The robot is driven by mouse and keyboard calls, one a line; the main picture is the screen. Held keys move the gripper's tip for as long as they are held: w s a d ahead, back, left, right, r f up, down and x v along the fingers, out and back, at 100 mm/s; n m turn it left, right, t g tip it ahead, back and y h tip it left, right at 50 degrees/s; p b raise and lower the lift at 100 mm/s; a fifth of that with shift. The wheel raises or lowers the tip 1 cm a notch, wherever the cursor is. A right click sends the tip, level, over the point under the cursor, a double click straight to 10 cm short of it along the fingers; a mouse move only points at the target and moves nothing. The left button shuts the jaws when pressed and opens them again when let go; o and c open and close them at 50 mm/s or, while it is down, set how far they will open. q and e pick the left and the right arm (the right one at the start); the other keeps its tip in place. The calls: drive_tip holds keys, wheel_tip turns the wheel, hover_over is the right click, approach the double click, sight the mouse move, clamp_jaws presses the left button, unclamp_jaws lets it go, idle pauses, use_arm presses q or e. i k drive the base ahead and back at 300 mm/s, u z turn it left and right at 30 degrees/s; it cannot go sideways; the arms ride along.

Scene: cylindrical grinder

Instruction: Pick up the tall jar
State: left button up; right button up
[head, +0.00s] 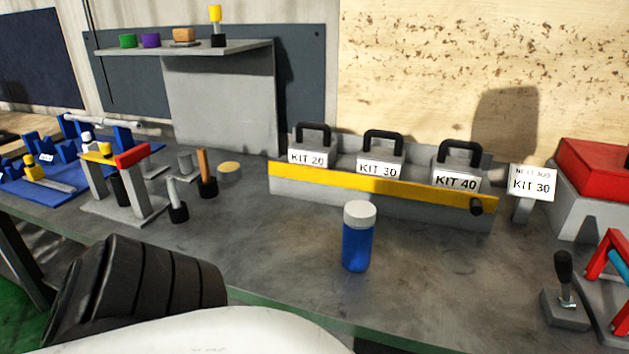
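A tall blue jar (356,247) with a white lid stands upright on the grey workbench (290,265), near its front edge and right of the middle of the head view. Nothing touches it. Neither of my grippers shows in the head view. A black ribbed part at the lower left and a white rounded part at the bottom seem to be my own body.
Behind the jar is a grey rack with a yellow strip (360,183) holding boxes marked KIT 20, KIT 30 and KIT 40. A sign (532,183) and a black-knobbed lever (564,290) stand right. A small stand (125,185) is left. Bench around the jar is clear.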

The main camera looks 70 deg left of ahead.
sight(356, 242)
drive_tip(key=k, duration=0.8)
drive_tip(key=u, duration=2.1)
drive_tip(key=i, duration=0.3)
drive_tip(key=z, duration=0.05)
